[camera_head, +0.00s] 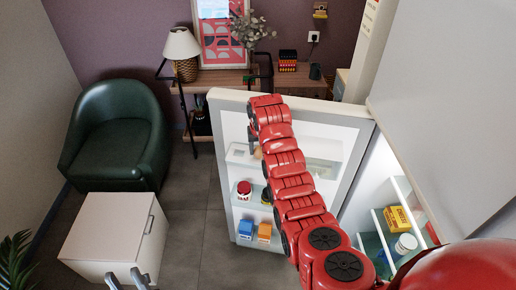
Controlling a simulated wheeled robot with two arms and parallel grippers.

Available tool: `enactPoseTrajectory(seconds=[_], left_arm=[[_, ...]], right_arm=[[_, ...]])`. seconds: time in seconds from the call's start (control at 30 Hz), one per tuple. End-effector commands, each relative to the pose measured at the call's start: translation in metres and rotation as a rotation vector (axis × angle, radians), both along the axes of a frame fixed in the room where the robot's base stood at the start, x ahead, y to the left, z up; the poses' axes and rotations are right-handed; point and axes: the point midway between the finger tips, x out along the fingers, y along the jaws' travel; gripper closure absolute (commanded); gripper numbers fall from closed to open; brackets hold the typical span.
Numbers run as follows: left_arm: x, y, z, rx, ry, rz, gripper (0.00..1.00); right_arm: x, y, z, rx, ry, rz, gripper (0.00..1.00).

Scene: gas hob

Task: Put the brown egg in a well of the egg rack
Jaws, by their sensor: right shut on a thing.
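My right arm, red, reaches from the lower right to the inside of the open fridge door. My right gripper (254,143), small and mostly hidden by its own wrist, is shut at the upper door shelf. A small brownish shape, seemingly the brown egg (258,153), shows at its fingertips; its outline is hard to make out. A pale tray-like piece on the upper door shelf (239,155) may be the egg rack; its wells cannot be made out, and my arm covers part of it. My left gripper (125,279) shows at the bottom edge, fingers apart and empty.
The fridge door (228,105) stands open. Lower on it are a red-lidded jar (244,190), a blue carton (246,229) and an orange carton (264,232). The fridge holds a yellow box (397,219) and a white-lidded jar (405,244). A white cabinet (105,232) stands left.

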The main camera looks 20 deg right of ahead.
Motion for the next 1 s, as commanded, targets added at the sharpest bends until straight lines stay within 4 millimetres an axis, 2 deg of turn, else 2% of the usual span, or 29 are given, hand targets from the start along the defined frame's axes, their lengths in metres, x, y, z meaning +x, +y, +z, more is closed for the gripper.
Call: enactPoseTrajectory(seconds=[0.07, 0.1, 0.3, 1.0], left_arm=[[0.0, 0.0, 0.0, 0.0, 0.0, 0.0, 0.61], [0.0, 0.0, 0.0, 0.0, 0.0, 0.0, 0.61], [0.0, 0.0, 0.0, 0.0, 0.0, 0.0, 0.61], [0.0, 0.0, -0.0003, 0.0, 0.0, 0.0, 0.61]], right_arm=[[0.0001, 0.0, 0.0002, 0.0, -0.001, 0.0, 0.67], [0.0001, 0.0, 0.0002, 0.0, -0.001, 0.0, 0.47], [0.0001, 0.0, 0.0002, 0.0, 0.0, 0.0, 0.13], [0.0003, 0.0, 0.0033, 0.0, -0.001, 0.0, 0.13]])
